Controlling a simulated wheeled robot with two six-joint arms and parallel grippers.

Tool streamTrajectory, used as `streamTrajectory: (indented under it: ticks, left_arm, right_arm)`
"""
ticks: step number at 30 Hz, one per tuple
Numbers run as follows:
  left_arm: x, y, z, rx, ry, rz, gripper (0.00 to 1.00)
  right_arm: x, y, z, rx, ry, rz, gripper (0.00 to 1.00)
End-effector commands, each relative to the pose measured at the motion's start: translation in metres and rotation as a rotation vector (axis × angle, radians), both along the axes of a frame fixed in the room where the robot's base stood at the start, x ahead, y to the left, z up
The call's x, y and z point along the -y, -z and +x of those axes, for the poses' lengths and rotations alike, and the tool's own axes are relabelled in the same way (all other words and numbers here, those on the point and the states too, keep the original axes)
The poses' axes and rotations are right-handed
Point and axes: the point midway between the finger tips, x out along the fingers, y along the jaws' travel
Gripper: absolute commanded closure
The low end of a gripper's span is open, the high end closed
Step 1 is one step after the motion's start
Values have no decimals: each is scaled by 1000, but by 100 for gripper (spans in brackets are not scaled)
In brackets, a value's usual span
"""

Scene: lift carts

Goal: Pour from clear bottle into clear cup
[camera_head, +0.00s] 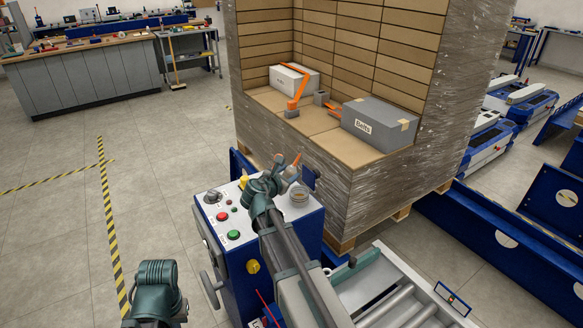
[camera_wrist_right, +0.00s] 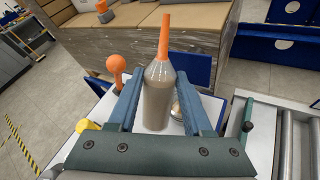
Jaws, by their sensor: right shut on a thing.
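A clear, greyish bottle (camera_wrist_right: 157,98) with a long orange nozzle stands upright between the fingers of my right gripper (camera_wrist_right: 160,76) in the right wrist view. The gripper is shut on it, over the top of the blue control box. In the head view my right gripper (camera_head: 270,183) hides most of the bottle. A small round clear-grey thing (camera_head: 298,196), probably the clear cup, sits on the box top just right of the gripper. It is partly hidden behind the bottle in the wrist view (camera_wrist_right: 177,109).
The control box (camera_head: 253,233) carries red and green buttons and an orange ball knob (camera_wrist_right: 115,64). A wrapped pallet load (camera_head: 378,185) with grey boxes stands close behind. A roller conveyor (camera_head: 405,300) lies to the right. Open floor is at left.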

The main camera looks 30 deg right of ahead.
Motion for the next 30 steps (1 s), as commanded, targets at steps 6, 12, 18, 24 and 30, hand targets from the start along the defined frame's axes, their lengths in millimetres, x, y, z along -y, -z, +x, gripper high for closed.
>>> streamTrajectory:
  ticks: [6, 12, 18, 24, 30]
  left_arm:
    - [0, 4, 0, 0, 0, 0, 100]
    - [0, 3, 0, 0, 0, 0, 100]
    - [0, 4, 0, 0, 0, 0, 100]
    - [0, 8, 0, 0, 0, 0, 100]
    - [0, 10, 0, 0, 0, 0, 100]
  right_arm:
    - [-7, 22, 1, 25, 0, 133, 100]
    - [-7, 20, 1, 23, -1, 127, 100]
    - [-7, 21, 1, 23, -1, 125, 100]
    - [-7, 25, 1, 23, -1, 125, 100]
    - [-8, 27, 0, 22, 0, 125, 100]
